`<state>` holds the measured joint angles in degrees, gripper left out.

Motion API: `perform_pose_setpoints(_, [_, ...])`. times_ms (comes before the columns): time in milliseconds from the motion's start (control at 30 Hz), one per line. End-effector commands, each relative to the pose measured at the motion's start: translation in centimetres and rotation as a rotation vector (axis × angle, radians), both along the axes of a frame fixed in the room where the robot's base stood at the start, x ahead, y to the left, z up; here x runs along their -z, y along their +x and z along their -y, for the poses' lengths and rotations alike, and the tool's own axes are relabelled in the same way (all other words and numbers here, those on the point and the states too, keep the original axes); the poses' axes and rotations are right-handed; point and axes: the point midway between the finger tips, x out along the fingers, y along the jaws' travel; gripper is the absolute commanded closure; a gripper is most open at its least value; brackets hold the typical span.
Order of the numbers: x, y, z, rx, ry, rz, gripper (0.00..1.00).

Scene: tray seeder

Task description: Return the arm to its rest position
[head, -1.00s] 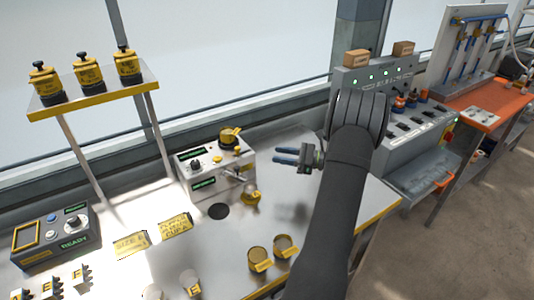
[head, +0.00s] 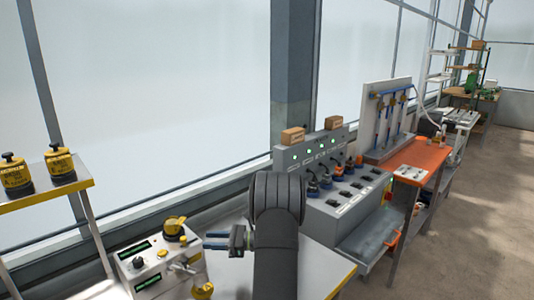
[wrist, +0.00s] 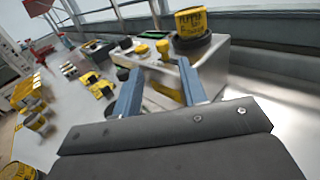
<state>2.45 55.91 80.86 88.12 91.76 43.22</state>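My gripper (head: 216,240) is at the lower middle of the head view, above the metal bench. Its two blue fingers point left toward the seeder box (head: 152,262), a light grey unit with small displays and a yellow-and-black canister (head: 174,229) on top. In the wrist view the blue fingers (wrist: 158,90) stand apart with nothing between them. Behind them the same box (wrist: 216,66) and canister (wrist: 192,24) show. My dark arm rises from the bottom of the head view and hides part of the bench.
A raised shelf (head: 50,195) with yellow canisters stands at the left. A grey control panel (head: 338,185) with green lights and an orange bench (head: 418,160) are to the right. Several yellow items (wrist: 98,86) lie on the bench in the wrist view.

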Motion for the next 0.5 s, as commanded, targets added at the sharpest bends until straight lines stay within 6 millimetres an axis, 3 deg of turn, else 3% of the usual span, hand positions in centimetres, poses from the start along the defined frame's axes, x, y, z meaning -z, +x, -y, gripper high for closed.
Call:
perform_pose_setpoints(300, [0.0,0.0,-6.5,-0.001,0.000,0.000,0.61])
perform_pose_setpoints(500, [0.0,0.0,-9.6,0.000,0.000,0.000,0.61])
